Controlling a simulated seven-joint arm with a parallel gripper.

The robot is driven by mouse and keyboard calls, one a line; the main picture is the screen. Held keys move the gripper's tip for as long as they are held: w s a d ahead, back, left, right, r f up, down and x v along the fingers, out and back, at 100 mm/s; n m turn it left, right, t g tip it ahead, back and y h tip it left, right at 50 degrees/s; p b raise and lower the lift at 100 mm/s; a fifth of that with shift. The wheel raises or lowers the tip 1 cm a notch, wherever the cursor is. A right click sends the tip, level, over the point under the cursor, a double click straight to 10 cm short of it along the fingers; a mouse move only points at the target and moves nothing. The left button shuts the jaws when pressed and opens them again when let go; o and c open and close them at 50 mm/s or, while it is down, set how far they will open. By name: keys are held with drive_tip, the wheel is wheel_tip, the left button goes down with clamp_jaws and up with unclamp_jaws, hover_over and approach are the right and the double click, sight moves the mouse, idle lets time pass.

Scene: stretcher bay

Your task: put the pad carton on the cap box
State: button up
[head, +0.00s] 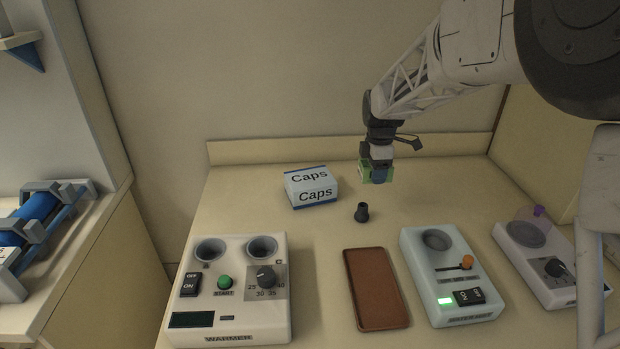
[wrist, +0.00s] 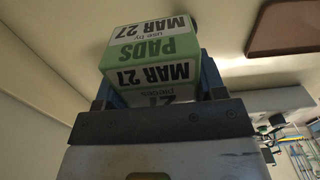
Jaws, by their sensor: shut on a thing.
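The cap box (head: 311,187), white with blue edges and marked "Caps", sits on the table near the back, left of my gripper. My gripper (head: 376,176) is shut on the pad carton (head: 366,172), a small green and white box, and holds it above the table, right of the cap box. In the wrist view the pad carton (wrist: 152,52) shows "PADS" and "MAR 27" between the blue fingers (wrist: 152,92). The cap box cannot be made out in the wrist view.
A small dark cap-like piece (head: 362,212) stands below the gripper. A brown tray (head: 376,290) lies in front of it, with the warmer (head: 231,330) to the left and the water bath unit (head: 447,268) to the right. Another device (head: 545,262) stands far right.

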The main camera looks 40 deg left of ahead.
drive_tip(key=s+a, duration=0.2)
drive_tip(key=s, duration=0.6)
drive_tip(key=s+a, duration=0.3)
drive_tip(key=s, duration=0.5)
drive_tip(key=shift+s+a+r, duration=0.25)
drive_tip(key=shift+a+r, duration=0.05)
drive_tip(key=shift+r, duration=0.05)
hover_over(310, 177)
drive_tip(key=shift+f, duration=0.75)
drive_tip(key=shift+f, duration=0.1)
drive_tip(key=shift+f, duration=1.7)
drive_tip(key=shift+f, duration=0.1)
drive_tip(key=o, duration=1)
